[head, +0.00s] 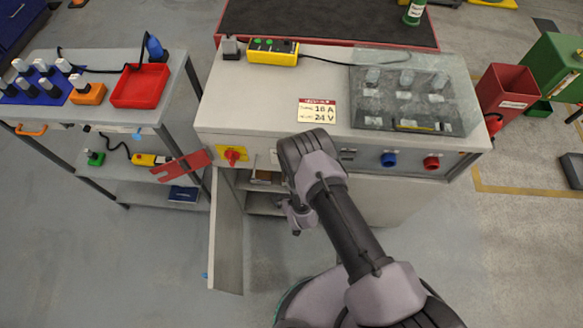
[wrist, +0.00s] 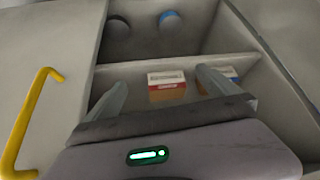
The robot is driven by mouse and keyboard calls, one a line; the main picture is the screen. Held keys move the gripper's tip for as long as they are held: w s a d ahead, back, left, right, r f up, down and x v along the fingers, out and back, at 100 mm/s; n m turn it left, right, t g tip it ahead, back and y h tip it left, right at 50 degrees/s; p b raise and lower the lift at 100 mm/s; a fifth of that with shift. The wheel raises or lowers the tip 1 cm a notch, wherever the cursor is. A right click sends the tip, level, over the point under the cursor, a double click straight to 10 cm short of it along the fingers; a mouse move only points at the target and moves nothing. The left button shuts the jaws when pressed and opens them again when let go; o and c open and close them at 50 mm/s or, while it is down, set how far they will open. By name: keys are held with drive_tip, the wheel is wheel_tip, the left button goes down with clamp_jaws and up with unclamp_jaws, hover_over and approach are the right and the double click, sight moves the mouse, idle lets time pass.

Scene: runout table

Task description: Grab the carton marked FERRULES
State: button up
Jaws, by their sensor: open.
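In the wrist view a small carton (wrist: 167,87) with a white top and an orange-red front stands inside an open cabinet compartment. Its marking is too small to read. My gripper (wrist: 161,76) is open and empty. Its fingers point into the compartment, one on each side of the orange-red carton, which appears to lie beyond the tips. In the head view my arm hides most of the cabinet opening; a brownish item (head: 262,177) shows on a shelf there.
The cabinet door (head: 228,235) hangs open left of my arm. A yellow handle (wrist: 35,120) shows in the wrist view. A shelf edge (wrist: 180,66) separates the cartons from round dark (wrist: 118,27) and blue (wrist: 168,19) items. The bench top (head: 250,105) overhangs the cabinet.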

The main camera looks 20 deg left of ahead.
drive_tip(key=w+a, duration=0.1)
drive_tip(key=w, duration=0.1)
drive_tip(key=w+a+b, duration=0.1)
drive_tip(key=w, duration=0.1)
drive_tip(key=w+a+b, duration=0.1)
drive_tip(key=w, duration=0.1)
drive_tip(key=shift+w+f, duration=0.15)
drive_tip(key=shift+w, duration=0.1)
drive_tip(key=b+x, duration=0.1)
drive_tip(key=x, duration=0.1)
drive_tip(key=b+x, duration=0.1)
drive_tip(key=x, duration=0.1)
drive_tip(key=w+b+x, duration=0.1)
drive_tip(key=b+x, duration=0.1)
drive_tip(key=shift+a+r, duration=0.2)
drive_tip(key=shift+r, duration=0.3)
drive_tip(key=c, duration=1.4)
